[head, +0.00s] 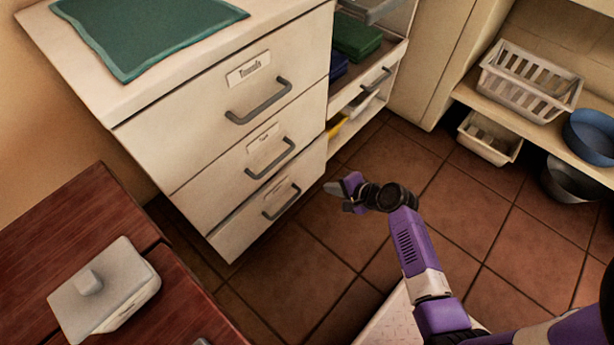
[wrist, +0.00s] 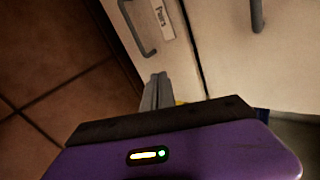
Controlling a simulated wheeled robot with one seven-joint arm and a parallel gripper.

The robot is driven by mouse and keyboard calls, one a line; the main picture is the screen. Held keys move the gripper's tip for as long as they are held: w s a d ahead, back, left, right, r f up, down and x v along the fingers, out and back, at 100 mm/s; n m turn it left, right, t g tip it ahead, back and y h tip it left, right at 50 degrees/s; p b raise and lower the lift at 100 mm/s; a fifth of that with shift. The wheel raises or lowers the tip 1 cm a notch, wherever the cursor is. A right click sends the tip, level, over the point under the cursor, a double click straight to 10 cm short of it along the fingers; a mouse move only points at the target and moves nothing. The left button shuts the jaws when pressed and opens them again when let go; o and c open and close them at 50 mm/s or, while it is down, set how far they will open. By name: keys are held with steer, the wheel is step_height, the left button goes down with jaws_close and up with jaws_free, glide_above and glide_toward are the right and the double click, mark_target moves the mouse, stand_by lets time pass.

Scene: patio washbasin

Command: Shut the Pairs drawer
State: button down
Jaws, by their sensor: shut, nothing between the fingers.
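The Pairs drawer (head: 267,208) is the bottom one of the white drawer stack in the head view, with a grey handle. Its front looks about flush with the drawers above; a small gap cannot be ruled out. In the wrist view its label reads "Pairs" (wrist: 160,14), beside the handle (wrist: 140,30). My gripper (head: 338,188) is in front of the stack, to the right of the bottom handle in the head view. Its fingers are together and empty (wrist: 157,90). Whether the fingertips touch the drawer front cannot be told.
The Towels drawer (head: 245,88) and a middle drawer (head: 255,155) are above. A green cloth (head: 150,28) lies on the countertop. Open shelves (head: 372,90) stand right of the stack. A red-brown table (head: 60,225) with a white lidded box (head: 105,290) is at left. The tiled floor (head: 330,240) is clear.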

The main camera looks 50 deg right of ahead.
step_height(320, 180, down, 4)
steer(key=r+m+t+b, duration=0.1)
steer(key=m+b, duration=0.1)
steer(key=m, duration=0.1)
steer(key=m+t+b, duration=0.4)
steer(key=m+b, duration=0.2)
steer(key=m, duration=0.7)
glide_toward(294, 165)
steer(key=w+f, duration=0.2)
steer(key=w, duration=0.1)
steer(key=w+f, duration=0.1)
steer(key=w, duration=0.1)
steer(key=shift+w+d, duration=0.1)
steer(key=shift+d, duration=0.05)
steer(key=shift+w+b, duration=0.3)
steer(key=shift+w, duration=0.25)
steer(key=shift+w+r, duration=0.15)
steer(key=shift+w, duration=1.2)
